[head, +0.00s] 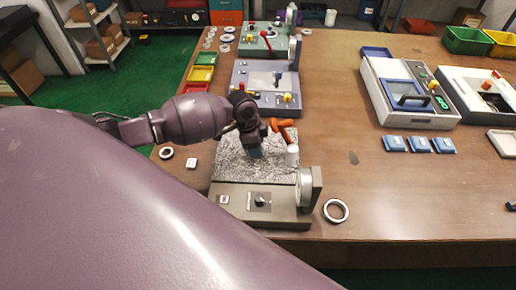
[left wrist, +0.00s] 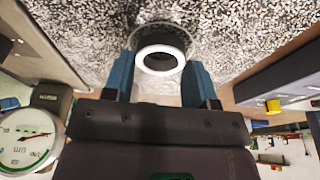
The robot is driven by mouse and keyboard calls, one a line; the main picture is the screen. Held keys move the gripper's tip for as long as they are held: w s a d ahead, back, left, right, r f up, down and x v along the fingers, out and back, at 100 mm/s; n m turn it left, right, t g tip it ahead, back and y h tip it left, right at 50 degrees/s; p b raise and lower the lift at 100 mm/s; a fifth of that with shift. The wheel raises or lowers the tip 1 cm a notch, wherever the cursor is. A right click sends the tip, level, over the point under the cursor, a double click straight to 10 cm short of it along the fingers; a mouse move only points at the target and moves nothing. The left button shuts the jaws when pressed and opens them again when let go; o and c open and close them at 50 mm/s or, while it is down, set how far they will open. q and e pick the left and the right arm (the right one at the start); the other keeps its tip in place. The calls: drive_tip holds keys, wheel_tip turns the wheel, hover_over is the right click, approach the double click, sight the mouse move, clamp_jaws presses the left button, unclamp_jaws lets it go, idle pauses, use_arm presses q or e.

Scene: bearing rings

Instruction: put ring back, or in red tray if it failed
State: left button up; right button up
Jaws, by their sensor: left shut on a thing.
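My left gripper (head: 256,151) is over the speckled grey plate (head: 228,165) of the near gauge stand (head: 235,203). In the left wrist view its blue fingers are on either side of a metal ring (left wrist: 160,70), and the gripper is shut on it. The ring is close to the speckled surface; I cannot tell whether it touches. In the head view the gripper hides the ring. The stand's dial gauge (left wrist: 28,138) shows at the left of the wrist view. A red tray (head: 194,88) lies at the table's left edge. My right gripper is not in view.
A dark ring (head: 166,153) and a white block (head: 191,163) lie left of the stand; another ring (head: 335,211) lies right. Yellow (head: 201,74) and green (head: 206,59) trays sit behind the red one. An orange-handled object (head: 283,127) is beside the gripper.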

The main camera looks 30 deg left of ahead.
use_arm(q)
drive_tip(key=shift+d+p+v, duration=0.25)
drive_tip(key=shift+p+v, duration=0.85)
drive_tip(key=shift+v, duration=0.1)
drive_tip(key=shift+w+r, duration=0.15)
drive_tip(key=shift+r, duration=1.15)
